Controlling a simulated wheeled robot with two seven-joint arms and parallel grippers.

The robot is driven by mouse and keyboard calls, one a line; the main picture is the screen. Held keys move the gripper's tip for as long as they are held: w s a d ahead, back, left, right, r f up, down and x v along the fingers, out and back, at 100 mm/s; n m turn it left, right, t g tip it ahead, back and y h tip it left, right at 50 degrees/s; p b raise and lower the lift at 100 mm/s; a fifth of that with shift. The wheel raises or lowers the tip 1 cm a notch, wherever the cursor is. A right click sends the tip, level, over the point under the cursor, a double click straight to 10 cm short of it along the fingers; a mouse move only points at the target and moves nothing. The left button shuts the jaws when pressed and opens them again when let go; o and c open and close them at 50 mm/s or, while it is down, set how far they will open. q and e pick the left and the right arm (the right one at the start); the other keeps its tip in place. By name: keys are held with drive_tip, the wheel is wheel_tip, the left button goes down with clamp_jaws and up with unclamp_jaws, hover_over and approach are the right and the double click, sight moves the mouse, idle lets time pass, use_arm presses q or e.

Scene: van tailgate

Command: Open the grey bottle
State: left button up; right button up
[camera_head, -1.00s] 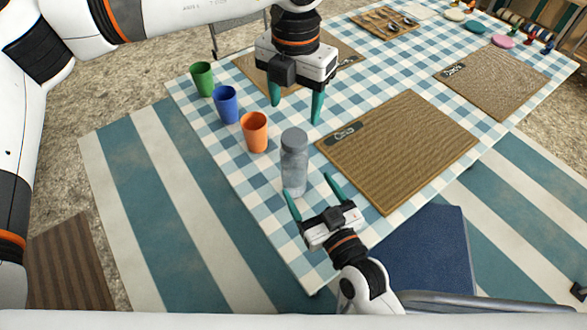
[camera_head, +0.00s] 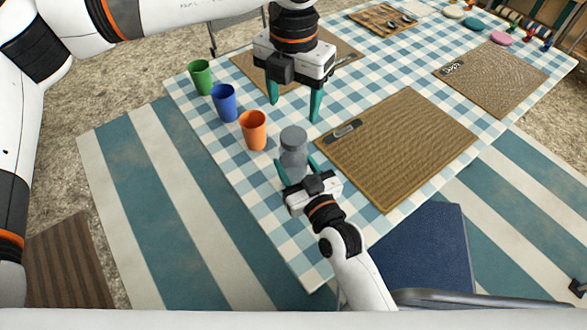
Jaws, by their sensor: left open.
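My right gripper (camera_head: 295,161) reaches in from the front, with one teal finger on each side of the bottle's body. Its fingers are apart, but I cannot tell whether they touch the bottle. The gripper hides the bottle's lower part. My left gripper (camera_head: 294,113) is open and empty, pointing down above and just behind the cap, apart from it.
Orange (camera_head: 253,131), blue (camera_head: 224,103) and green (camera_head: 201,77) cups stand left of the bottle along the table edge. A woven placemat (camera_head: 400,150) lies to the right. A blue chair (camera_head: 420,250) stands at the front.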

drive_tip(key=c, duration=0.6)
drive_tip(key=o, duration=1.3)
